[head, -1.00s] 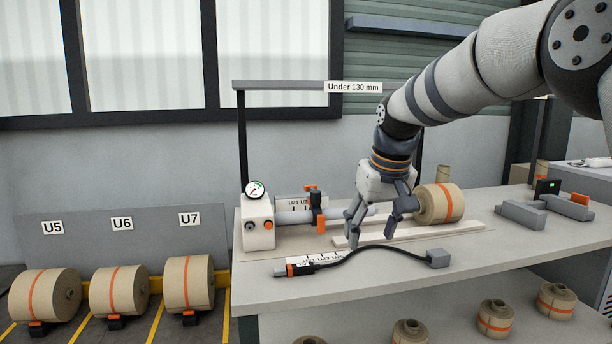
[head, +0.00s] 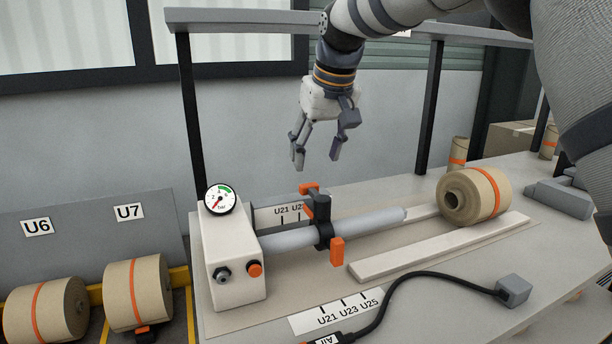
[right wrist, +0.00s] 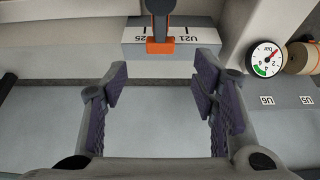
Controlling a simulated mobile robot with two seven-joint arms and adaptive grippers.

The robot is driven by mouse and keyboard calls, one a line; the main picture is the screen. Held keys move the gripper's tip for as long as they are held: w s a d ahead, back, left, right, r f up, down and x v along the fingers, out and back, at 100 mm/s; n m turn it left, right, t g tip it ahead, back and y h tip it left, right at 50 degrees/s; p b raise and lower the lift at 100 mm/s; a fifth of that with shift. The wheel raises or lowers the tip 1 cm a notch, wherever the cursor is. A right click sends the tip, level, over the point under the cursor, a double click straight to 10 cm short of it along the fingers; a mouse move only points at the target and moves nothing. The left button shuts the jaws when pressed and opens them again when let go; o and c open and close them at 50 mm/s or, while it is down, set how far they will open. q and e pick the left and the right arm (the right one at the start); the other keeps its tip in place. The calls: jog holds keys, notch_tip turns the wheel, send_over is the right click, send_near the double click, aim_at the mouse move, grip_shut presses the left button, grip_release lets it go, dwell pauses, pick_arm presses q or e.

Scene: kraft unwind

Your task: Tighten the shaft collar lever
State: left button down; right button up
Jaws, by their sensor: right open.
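The shaft (head: 365,228) is a grey bar that sticks out to the right from a white block (head: 232,262) with a gauge on top. A dark shaft collar (head: 322,222) sits around the shaft, with an orange-tipped lever (head: 337,250) hanging at its front and another orange part (head: 309,188) at its top. My right gripper (head: 318,164) is open and empty, above and behind the collar, apart from it. In the right wrist view its fingers (right wrist: 160,105) are spread, with an orange-ended dark part (right wrist: 160,45) beyond them. My left gripper is not in view.
A kraft roll (head: 474,196) lies on the bench to the right of the shaft end, by white rails (head: 440,246). A black hose (head: 420,280) runs across the bench front. A frame post (head: 430,110) and an overhead bar (head: 240,20) stand around the bench.

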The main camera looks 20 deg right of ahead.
aim_at(309, 184)
jog(key=x, duration=0.8)
jog(key=shift+w+r, duration=0.1)
jog(key=shift+c, duration=0.3)
grip_shut()
